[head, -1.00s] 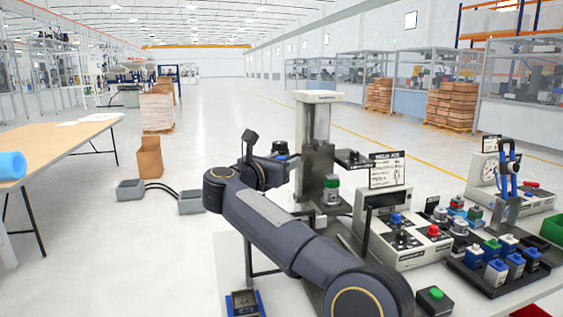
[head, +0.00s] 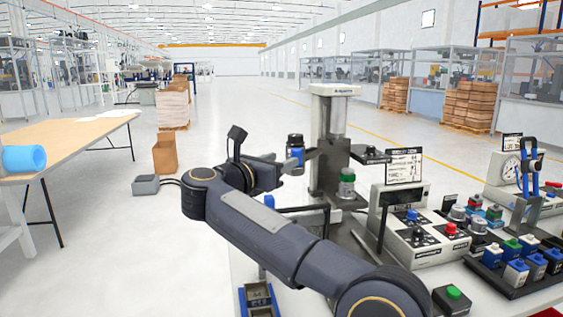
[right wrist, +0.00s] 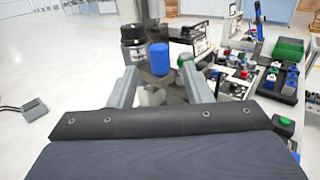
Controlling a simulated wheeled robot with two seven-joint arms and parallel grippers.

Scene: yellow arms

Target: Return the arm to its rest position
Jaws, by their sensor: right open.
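My right arm comes in from the bottom right of the head view. Its gripper (head: 290,165) is small and partly hidden by the wrist, left of the press (head: 330,185). In the right wrist view the gripper (right wrist: 160,72) has its two grey fingers apart. A blue cylinder (right wrist: 158,58) shows between the fingertips; I cannot tell how far beyond them it stands. A black-and-white cylinder (right wrist: 133,42) is beside it on the left. In the head view a black-topped, blue-sided thing (head: 296,150) shows at the gripper. My left gripper is not in view.
The bench right of the arm holds a green-topped cylinder (head: 346,188), a control box (head: 420,240), and a rack of blue-bodied parts (head: 510,272). A wooden table (head: 75,140) and a cardboard box (head: 165,155) stand left. Open floor lies between.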

